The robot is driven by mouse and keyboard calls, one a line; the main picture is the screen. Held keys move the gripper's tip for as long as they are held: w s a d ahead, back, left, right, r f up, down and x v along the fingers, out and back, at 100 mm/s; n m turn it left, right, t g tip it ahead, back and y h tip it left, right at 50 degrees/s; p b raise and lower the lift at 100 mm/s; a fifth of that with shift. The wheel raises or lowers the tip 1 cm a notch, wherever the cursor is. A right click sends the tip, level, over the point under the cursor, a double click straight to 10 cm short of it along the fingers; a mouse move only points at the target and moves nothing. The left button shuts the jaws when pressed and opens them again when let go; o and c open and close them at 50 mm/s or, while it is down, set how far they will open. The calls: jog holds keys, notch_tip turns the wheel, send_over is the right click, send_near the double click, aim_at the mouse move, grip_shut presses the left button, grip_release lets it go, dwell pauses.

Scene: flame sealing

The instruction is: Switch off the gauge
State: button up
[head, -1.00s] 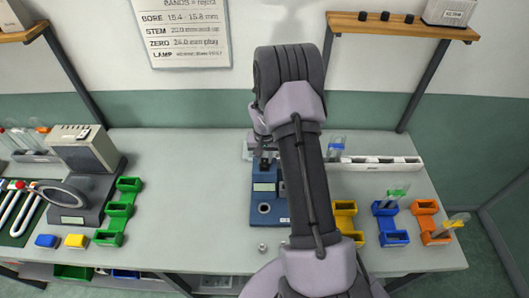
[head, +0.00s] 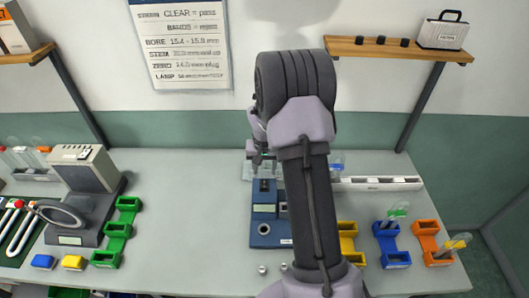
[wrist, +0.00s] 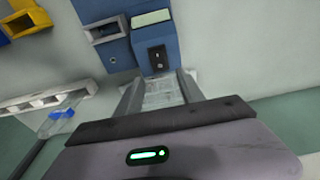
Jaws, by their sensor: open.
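The gauge is a blue box (head: 263,234) near the middle of the bench, partly hidden behind my arm in the head view. In the wrist view the gauge (wrist: 172,38) shows a pale display (wrist: 151,18) and a dark panel (wrist: 157,57) with small marks that look like a switch. I cannot tell whether it is on or off. My gripper (head: 259,160) is at the back end of the gauge. In the wrist view my gripper (wrist: 161,80) is open and empty, its two fingertips apart just short of the dark panel. I cannot tell whether they touch anything.
A white rack (head: 375,184) lies right of the gauge. Yellow, blue (head: 391,246) and orange (head: 427,240) holders stand at the right, some with tubes. A grey device (head: 88,170) and a green holder (head: 119,232) stand at the left. The bench between is clear.

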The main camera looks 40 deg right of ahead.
notch_tip(320, 180, up, 10)
jog(key=s, duration=0.1)
jog(key=shift+a+r+p, duration=0.25)
jog(key=shift+a+p, duration=0.2)
jog(key=shift+a, duration=0.1)
jog(key=s+a+r+n+t+y+b, duration=0.1)
jog(key=s+a+t+b, duration=0.1)
jog(key=s+a+b, duration=0.55)
jog(key=s+a+r+n+t+b, duration=0.1)
jog(key=s+a+b, duration=0.55)
jog(key=a, duration=0.65)
jog(key=s+a+f+n+t+y+b, duration=0.1)
jog(key=s+a+f+y+b, duration=0.1)
jog(key=s+a+f+b, duration=0.3)
jog(key=s+a+b, duration=0.1)
jog(key=s+b, duration=0.1)
jog(key=s, duration=0.1)
jog(key=shift+s+f+t, duration=0.3)
jog(key=shift+s+f, duration=0.1)
jog(key=shift+a, duration=0.1)
